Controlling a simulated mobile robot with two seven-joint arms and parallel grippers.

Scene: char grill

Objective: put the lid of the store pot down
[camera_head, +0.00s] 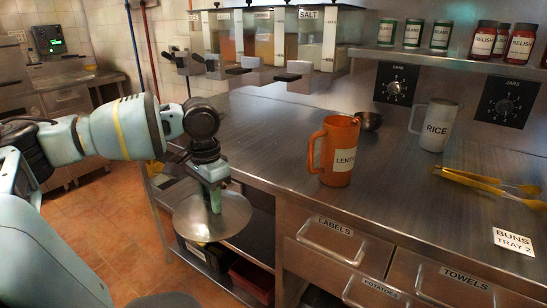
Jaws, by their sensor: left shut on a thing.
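My left gripper (213,178) points down and is shut on the upright green handle of a round metal lid (232,219). The lid hangs roughly level in front of the counter's left front edge, over the open lower shelf side. I cannot make out the store pot; the lid hides part of what is below it. My right gripper is not in view.
The steel counter (265,142) has free room at its left. A red crate (251,280) sits below.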

